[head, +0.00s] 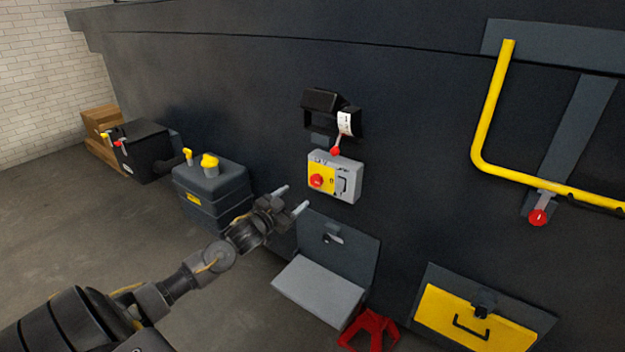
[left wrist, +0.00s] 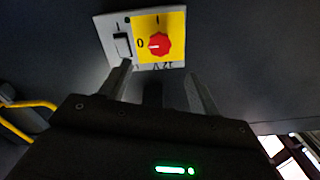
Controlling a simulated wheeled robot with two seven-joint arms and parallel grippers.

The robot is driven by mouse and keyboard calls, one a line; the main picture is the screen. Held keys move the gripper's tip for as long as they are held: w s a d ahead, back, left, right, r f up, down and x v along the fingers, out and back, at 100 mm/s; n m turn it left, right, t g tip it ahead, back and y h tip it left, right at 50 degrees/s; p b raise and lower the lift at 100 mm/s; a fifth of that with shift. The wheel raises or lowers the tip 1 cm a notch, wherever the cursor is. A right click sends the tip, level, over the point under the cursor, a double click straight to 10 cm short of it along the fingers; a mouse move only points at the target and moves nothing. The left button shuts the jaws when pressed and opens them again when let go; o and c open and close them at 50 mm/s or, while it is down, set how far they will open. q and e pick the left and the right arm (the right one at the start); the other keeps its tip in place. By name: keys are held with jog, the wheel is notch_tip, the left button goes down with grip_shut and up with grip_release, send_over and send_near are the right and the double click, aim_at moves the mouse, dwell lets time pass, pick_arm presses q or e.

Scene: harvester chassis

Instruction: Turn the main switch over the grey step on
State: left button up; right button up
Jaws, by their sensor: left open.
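The main switch is a red rotary knob (head: 317,181) on a yellow plate, on the left half of a light grey box (head: 347,193) on the dark chassis wall. The box is above the grey step (head: 318,290). In the left wrist view the knob (left wrist: 159,44) shows a white mark on the side facing the "0"; an "I" is at the plate's upper edge. My left gripper (head: 292,199) is open and empty, its fingers pointing toward the box, apart from the knob. It also shows in the left wrist view (left wrist: 158,76). My right gripper is not in view.
Above the box is a black bracket (head: 320,101) with a white tag and a red part (head: 335,151) hanging down. A dark tank (head: 212,192) with yellow caps stands left. A yellow rail (head: 487,110) and yellow hatch (head: 470,315) are right. A red stand (head: 370,328) is below the step.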

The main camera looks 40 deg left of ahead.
aim_at(315, 181)
pick_arm(q)
jog(key=shift+n, duration=0.3)
jog(key=w+p, duration=0.2)
jog(key=w, duration=0.9)
jog(key=shift+a+p, duration=0.1)
jog(key=shift+p, duration=0.25)
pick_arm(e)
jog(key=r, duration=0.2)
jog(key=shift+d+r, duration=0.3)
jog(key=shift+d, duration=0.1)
pick_arm(q)
jog(key=shift+s, duration=0.1)
jog(key=c, duration=1)
jog(key=shift+o, duration=0.2)
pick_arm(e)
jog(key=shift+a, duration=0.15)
